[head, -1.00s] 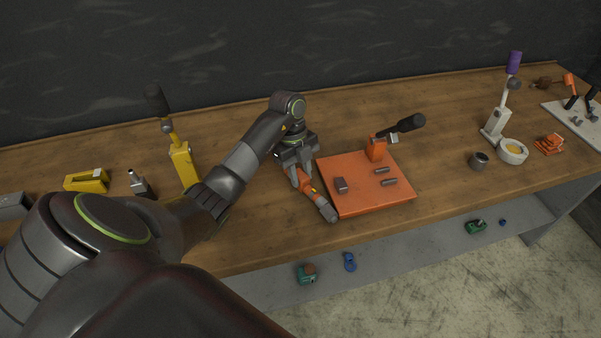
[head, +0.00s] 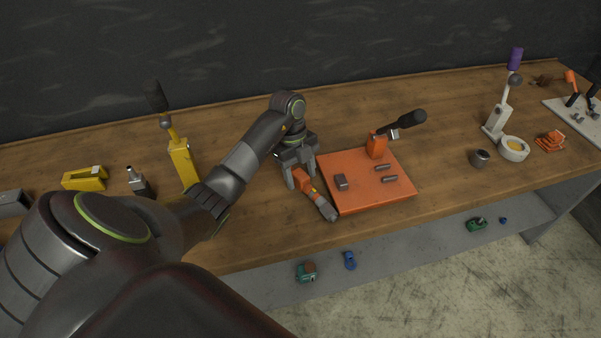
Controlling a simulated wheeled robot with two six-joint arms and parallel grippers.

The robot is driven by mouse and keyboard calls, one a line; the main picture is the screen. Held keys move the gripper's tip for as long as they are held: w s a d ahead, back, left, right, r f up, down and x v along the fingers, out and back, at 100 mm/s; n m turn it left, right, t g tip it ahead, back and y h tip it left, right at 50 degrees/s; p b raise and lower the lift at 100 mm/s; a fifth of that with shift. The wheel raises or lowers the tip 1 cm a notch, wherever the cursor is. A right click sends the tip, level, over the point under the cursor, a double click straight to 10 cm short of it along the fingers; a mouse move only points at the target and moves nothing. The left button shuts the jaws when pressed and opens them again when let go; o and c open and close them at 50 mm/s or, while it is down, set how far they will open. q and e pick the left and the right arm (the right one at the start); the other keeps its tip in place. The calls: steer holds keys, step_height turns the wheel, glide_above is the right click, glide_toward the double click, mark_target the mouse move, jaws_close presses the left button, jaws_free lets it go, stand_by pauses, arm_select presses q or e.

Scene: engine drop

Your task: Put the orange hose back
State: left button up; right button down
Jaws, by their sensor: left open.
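The orange hose (head: 315,196), with a dark grey end, lies on the wooden bench just left of an orange base plate (head: 355,200). My left gripper (head: 300,184) is open at the upper end of the hose, with its fingers pointing down around or beside that end; I cannot tell if they touch it. The plate carries a small dark block (head: 341,182), two grey pins (head: 387,174) and an orange post (head: 377,146) with a black-handled lever (head: 408,122). My right gripper is not in view.
A yellow post tool (head: 182,163) and a yellow block (head: 85,179) stand at left. A white lever tool (head: 498,121), a white ring bowl (head: 514,149) and a dark cup (head: 480,158) stand at right. A grey lower shelf (head: 400,250) holds small parts.

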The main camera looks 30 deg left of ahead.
mark_target(301, 174)
arm_select(q)
steer(key=v, duration=0.3)
steer(key=shift+w+r, duration=0.1)
steer(key=s+p+v, duration=0.1)
steer(key=p+v, duration=1)
steer(key=v, duration=0.3)
steer(key=shift+w+p, duration=0.35)
steer(key=shift+w, duration=0.15)
steer(key=shift+a, duration=0.15)
